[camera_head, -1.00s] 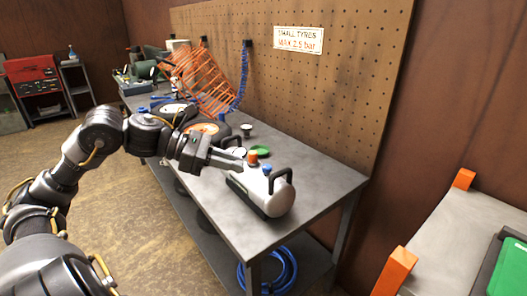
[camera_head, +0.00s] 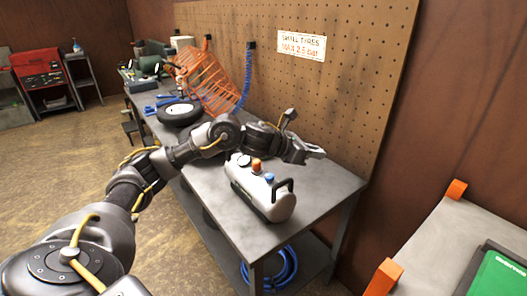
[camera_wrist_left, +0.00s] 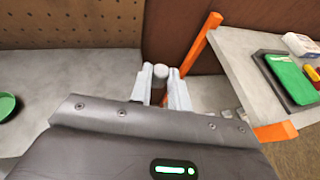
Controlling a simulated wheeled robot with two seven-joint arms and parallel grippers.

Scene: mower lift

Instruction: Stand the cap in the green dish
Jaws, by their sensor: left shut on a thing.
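My left gripper (camera_head: 318,152) is held over the far right part of the workbench, past the compressor. In the left wrist view its two pale fingers (camera_wrist_left: 160,88) are shut on a small grey rounded piece, which I take to be the cap (camera_wrist_left: 160,72). The cap cannot be made out in the head view. The green dish (camera_wrist_left: 7,105) shows at the left edge of the left wrist view, well to the left of the fingers and apart from them. In the head view my left arm hides the dish. My right gripper is not in view.
A grey compressor (camera_head: 262,190) with an orange knob and black handle stands on the workbench (camera_head: 325,185). A tyre (camera_head: 180,112) and an orange wire guard (camera_head: 208,82) are farther left. The pegboard (camera_head: 350,70) rises behind. The bench's right end is clear.

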